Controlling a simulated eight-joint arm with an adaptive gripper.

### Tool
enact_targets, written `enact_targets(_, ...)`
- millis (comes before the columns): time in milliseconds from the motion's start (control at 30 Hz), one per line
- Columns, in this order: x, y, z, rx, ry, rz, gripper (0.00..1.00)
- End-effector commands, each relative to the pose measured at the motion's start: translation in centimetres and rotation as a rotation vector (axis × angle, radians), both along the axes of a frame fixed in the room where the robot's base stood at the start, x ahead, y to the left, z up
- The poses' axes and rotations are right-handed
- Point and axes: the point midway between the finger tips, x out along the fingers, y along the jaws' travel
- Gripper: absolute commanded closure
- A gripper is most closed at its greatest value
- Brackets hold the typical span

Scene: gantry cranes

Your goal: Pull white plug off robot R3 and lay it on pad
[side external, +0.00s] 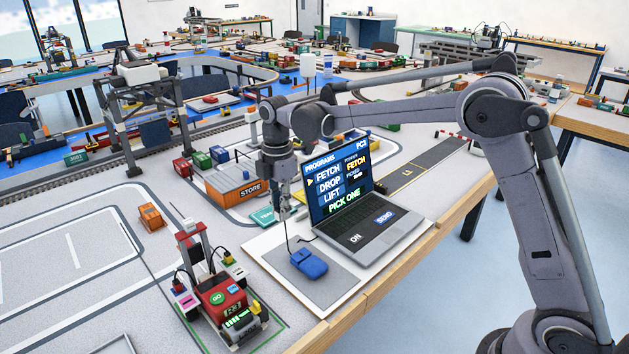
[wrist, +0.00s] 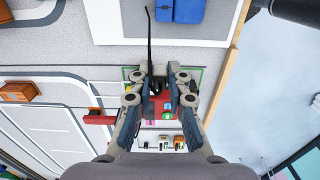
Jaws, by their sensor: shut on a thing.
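I cannot surely pick out the white plug. My gripper (side external: 286,212) hangs in the air beside the laptop, right of the robot. In the wrist view, my gripper (wrist: 160,76) is shut on a thin black rod-like thing (wrist: 149,42); I cannot tell whether it belongs to the plug. A grey pad (side external: 332,292) lies before the laptop.
A blue mouse (side external: 309,264) lies on the pad and shows in the wrist view (wrist: 180,10). The open laptop (side external: 368,232) is close to my gripper. An orange STORE block (side external: 238,190) and a small orange block (side external: 151,216) stand farther left. The table's wooden edge (side external: 400,268) runs along the right.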

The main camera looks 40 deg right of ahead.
Motion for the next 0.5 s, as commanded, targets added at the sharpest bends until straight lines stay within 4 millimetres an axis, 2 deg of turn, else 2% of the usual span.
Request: enact_targets(500,4.3,-1.3,0.0,0.0,0.0,-0.001,1.0)
